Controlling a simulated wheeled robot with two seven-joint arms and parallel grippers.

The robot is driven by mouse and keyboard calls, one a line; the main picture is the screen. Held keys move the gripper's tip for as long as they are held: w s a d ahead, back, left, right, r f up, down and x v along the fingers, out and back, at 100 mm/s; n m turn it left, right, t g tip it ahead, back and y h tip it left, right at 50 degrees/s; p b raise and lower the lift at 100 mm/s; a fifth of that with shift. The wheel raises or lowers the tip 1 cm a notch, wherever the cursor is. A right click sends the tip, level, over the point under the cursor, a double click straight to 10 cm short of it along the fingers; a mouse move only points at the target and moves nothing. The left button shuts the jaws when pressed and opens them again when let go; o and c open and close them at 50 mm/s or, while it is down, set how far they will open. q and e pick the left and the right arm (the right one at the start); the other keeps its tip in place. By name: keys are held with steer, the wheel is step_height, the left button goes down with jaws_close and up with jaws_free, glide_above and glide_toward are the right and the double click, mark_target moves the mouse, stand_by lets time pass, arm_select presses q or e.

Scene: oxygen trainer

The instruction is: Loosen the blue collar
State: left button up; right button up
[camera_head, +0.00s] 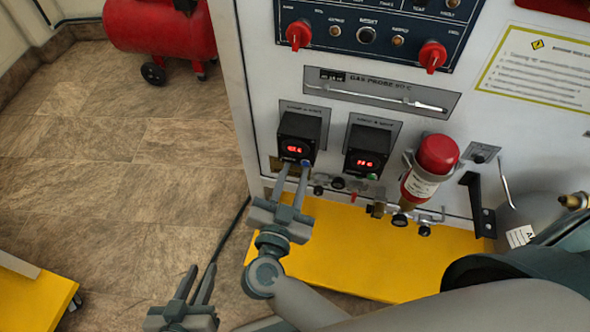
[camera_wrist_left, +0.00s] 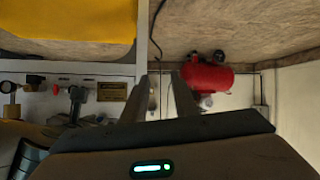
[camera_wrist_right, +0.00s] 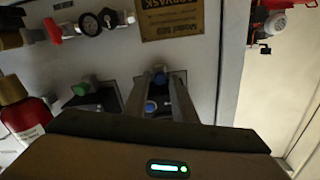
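The blue collar (camera_head: 307,163) is a small ring low on the front of the left black gauge box (camera_head: 298,136), which has a red display. In the right wrist view, blue (camera_wrist_right: 151,107) shows beside and between the fingers. My right gripper (camera_head: 295,172) is open, its two fingers pointing up at the gauge box's underside, a fingertip close to the collar. Whether it touches the collar I cannot tell. My left gripper (camera_head: 203,283) is open and empty, low over the floor, away from the panel.
A second gauge box (camera_head: 367,150) with a green collar (camera_head: 372,177) stands to the right. A red-capped bottle (camera_head: 434,160) and several small valves sit beyond it. A yellow base (camera_head: 350,250) lies below the panel. A red tank (camera_head: 160,28) stands back left; the floor at left is open.

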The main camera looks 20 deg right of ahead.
steer(key=shift+c, duration=0.5)
jaws_close()
arm_select(q)
steer(key=s+a+f+g+y+p, duration=0.4)
steer(key=s+a+f+g+p, duration=0.25)
steer(key=s+a+p, duration=0.2)
step_height(320, 180, down, 17)
steer(key=s+a+g+p, duration=0.1)
steer(key=a+p, duration=0.1)
steer(key=p, duration=0.5)
steer(key=shift+s+a+n+p, duration=0.25)
steer(key=shift+a+n+p, duration=0.05)
steer(key=shift+p, duration=0.05)
arm_select(e)
steer(key=n, duration=0.5)
steer(key=shift+n, duration=0.4)
arm_select(q)
steer(key=shift+g, duration=0.25)
